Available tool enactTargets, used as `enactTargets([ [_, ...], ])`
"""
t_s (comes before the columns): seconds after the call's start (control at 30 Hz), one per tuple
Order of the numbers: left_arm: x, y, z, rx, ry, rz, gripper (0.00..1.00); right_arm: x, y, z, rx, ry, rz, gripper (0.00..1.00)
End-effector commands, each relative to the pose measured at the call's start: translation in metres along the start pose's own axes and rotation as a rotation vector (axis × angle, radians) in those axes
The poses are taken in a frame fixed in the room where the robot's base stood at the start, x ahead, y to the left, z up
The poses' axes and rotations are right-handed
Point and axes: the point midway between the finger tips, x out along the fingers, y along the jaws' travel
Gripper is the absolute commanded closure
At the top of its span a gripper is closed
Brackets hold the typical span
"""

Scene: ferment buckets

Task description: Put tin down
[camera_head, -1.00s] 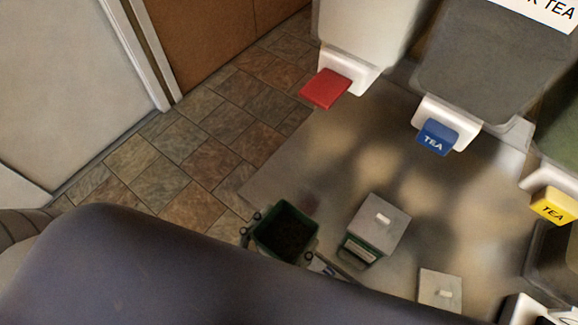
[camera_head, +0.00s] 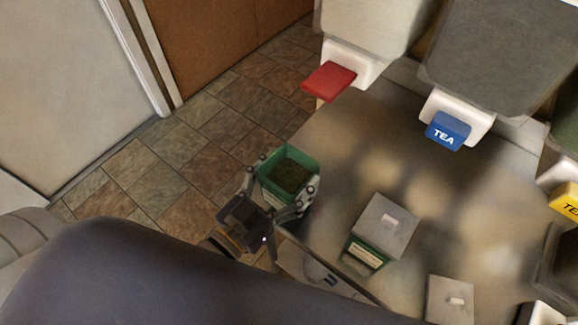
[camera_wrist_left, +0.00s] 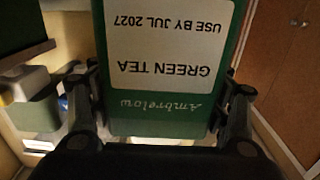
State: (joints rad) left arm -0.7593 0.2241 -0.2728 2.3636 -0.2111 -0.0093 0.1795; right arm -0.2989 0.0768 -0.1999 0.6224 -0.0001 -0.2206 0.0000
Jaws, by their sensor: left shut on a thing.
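A green open tin (camera_head: 289,172) with dark green tea inside is held in my left gripper (camera_head: 283,195) at the left edge of the metal counter. In the left wrist view the tin (camera_wrist_left: 165,95) fills the middle between both fingers, its "GREEN TEA" label upside down. My left gripper is shut on it, one finger on each side. Whether the tin's base touches the counter cannot be told. My right gripper is not in view.
A second green tin with a grey lid (camera_head: 385,228) stands on the counter (camera_head: 330,215) to the right. A loose grey lid (camera_head: 450,300) lies nearer. Dispensers with red (camera_head: 329,80) and blue (camera_head: 447,131) spouts line the back. Counter between is clear.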

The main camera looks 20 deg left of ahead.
Motion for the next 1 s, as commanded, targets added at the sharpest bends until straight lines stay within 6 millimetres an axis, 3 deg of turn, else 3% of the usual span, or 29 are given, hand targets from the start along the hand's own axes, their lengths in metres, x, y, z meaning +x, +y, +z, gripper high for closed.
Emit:
enactTargets([
  [0.13, 0.015, -0.010, -0.001, 0.000, 0.004, 0.000, 0.61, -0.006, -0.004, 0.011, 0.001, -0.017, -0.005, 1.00],
  [0.37, 0.027, -0.020, 0.000, 0.003, 0.004, 0.000, 0.61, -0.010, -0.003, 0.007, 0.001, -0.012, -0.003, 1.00],
  [0.6, 0.026, -0.019, 0.033, -0.002, 0.001, -0.001, 0.61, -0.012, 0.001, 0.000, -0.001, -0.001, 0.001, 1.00],
  [1.0, 0.026, -0.019, 0.039, -0.001, 0.003, 0.000, 0.61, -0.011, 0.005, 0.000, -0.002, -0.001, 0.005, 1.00],
])
